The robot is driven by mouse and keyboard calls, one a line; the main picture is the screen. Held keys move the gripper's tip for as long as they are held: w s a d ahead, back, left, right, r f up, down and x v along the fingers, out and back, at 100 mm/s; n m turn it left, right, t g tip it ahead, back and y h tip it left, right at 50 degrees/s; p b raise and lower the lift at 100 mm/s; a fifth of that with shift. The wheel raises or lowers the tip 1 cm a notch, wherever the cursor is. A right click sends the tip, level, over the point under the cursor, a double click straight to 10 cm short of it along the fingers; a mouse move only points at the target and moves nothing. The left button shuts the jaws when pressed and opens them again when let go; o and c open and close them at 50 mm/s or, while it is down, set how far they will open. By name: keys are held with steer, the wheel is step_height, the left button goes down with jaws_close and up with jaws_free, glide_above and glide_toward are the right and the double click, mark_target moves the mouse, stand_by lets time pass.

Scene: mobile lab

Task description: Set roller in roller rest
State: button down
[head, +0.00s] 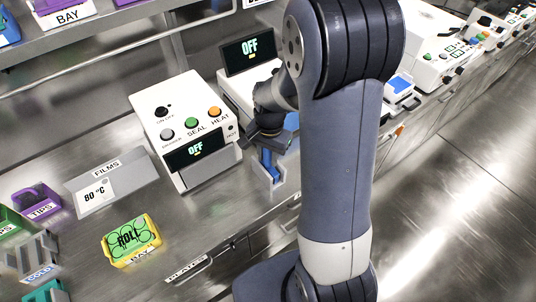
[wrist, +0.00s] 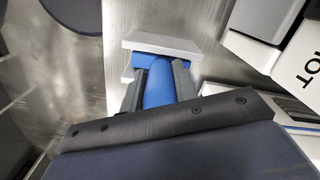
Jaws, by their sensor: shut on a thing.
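My gripper (head: 270,144) is shut on the blue handle of the roller (wrist: 158,88). In the wrist view its two dark fingers (wrist: 158,90) press the handle from both sides. The light grey roller rest (head: 268,186) stands at the bench's front edge, right of the sealer. The blue roller (head: 268,163) reaches down between the rest's walls in the head view. In the wrist view its wider blue end lies beside the pale wall of the rest (wrist: 165,43). I cannot tell whether it touches the bottom. My arm hides part of the area to the right.
The white sealer (head: 185,125) with a dark OFF display stands close on the left. Another OFF display (head: 248,48) stands behind. The bench between tray and rest is clear.

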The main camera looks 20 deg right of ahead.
steer(key=c, duration=1.1)
jaws_free()
steer(key=shift+s+f, duration=0.1)
steer(key=shift+f, duration=0.15)
steer(key=shift+r, duration=0.1)
steer(key=shift+r+p, duration=0.3)
steer(key=shift+p, duration=0.1)
steer(key=r, duration=1.2)
steer(key=shift+w+d+r, duration=0.25)
